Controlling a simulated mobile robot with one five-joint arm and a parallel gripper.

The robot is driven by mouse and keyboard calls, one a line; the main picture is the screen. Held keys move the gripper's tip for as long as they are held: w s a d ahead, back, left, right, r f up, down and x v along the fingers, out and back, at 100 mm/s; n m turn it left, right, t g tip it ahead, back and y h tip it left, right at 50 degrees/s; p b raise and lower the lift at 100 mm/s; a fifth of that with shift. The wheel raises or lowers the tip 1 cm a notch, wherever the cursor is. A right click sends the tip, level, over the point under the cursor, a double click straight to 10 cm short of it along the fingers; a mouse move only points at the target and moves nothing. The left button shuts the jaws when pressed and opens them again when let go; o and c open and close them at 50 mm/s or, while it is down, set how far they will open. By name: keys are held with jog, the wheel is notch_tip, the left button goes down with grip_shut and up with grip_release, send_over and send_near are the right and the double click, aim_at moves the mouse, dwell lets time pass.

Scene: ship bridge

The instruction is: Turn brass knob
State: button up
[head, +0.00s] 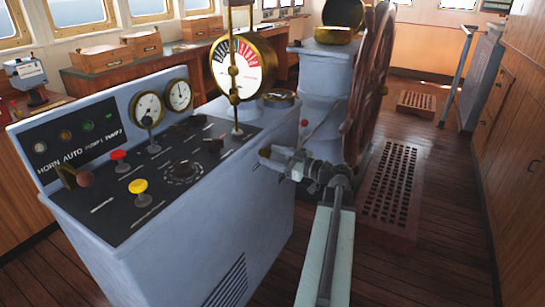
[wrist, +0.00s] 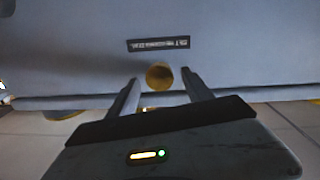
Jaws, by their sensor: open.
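A round brass knob (wrist: 159,75) sits on the grey console face in the wrist view, below a small dark label plate (wrist: 158,44). My gripper (wrist: 159,82) is open, with one finger to the left of the knob and one to the right. Gaps show between the knob and both fingers; whether the tips reach past its front face, I cannot tell. In the head view my gripper (head: 265,156) is at the right side of the grey console (head: 245,215). The knob is hidden there.
The console top carries levers, gauges (head: 164,100), a red button (head: 119,155) and a yellow button (head: 139,186). A wooden ship's wheel (head: 372,85) stands just beyond my arm, above a slatted wooden grating (head: 395,190). Open plank floor lies to the right.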

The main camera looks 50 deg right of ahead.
grip_shut()
jog(key=shift+m, duration=0.3)
